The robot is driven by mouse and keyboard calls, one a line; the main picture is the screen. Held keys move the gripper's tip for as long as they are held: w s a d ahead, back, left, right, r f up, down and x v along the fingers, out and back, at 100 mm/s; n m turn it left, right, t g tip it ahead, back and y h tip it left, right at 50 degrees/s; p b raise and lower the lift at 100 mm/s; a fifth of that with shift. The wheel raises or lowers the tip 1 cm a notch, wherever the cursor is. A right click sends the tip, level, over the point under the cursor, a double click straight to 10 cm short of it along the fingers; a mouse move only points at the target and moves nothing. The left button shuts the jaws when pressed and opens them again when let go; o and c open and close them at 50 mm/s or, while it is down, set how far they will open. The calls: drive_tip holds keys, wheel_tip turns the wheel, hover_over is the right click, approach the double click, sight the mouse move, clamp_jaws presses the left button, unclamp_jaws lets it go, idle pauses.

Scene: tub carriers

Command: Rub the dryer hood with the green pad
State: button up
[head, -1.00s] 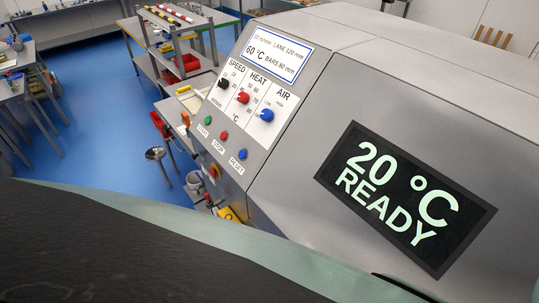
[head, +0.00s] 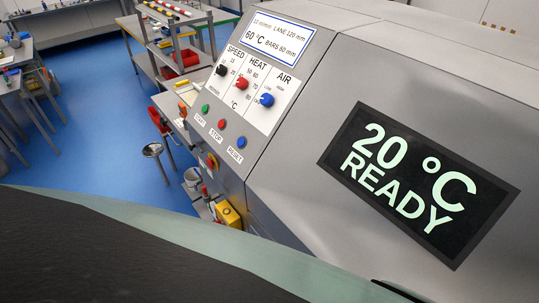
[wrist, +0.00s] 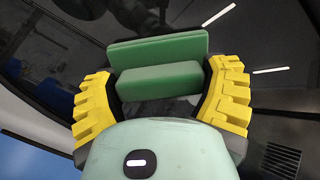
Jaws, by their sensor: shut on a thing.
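The dryer hood (head: 300,180) is a large grey metal housing that fills the right of the head view. It carries a dark display (head: 415,185) reading "20 °C READY". In the wrist view, my gripper (wrist: 160,85) has yellow ribbed fingers on both sides of the green pad (wrist: 158,79) and is shut on it. The pad shows as two green blocks, one behind the other. A dark, glossy surface lies beyond the pad; I cannot tell whether the pad touches it. The gripper and pad do not show in the head view.
A control panel (head: 250,85) with black, red and blue knobs and several buttons sits on the hood's left end. A grey vent (wrist: 281,160) is at lower right in the wrist view. Shelving and tables stand at the back left, with free blue floor (head: 95,130) between.

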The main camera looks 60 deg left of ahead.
drive_tip(key=shift+w+d+f+b, duration=0.15)
drive_tip(key=shift+d+b, duration=1)
drive_tip(key=shift+b, duration=1.2)
drive_tip(key=d+b, duration=0.1)
drive_tip(key=b, duration=0.2)
drive_tip(key=b, duration=0.3)
drive_tip(key=shift+d, duration=0.3)
drive_tip(key=shift+r+b, duration=0.2)
drive_tip(key=shift+b, duration=0.35)
drive_tip(key=shift+r, duration=0.1)
drive_tip(key=shift+s+r+p, duration=0.35)
drive_tip(key=shift+r+p, duration=0.1)
drive_tip(key=shift+p, duration=0.4)
drive_tip(key=p+v, duration=0.4)
drive_tip(key=p, duration=0.1)
drive_tip(key=shift+s+a+r+p, duration=0.1)
drive_tip(key=shift+s+r+p, duration=0.15)
drive_tip(key=shift+r+p, duration=0.15)
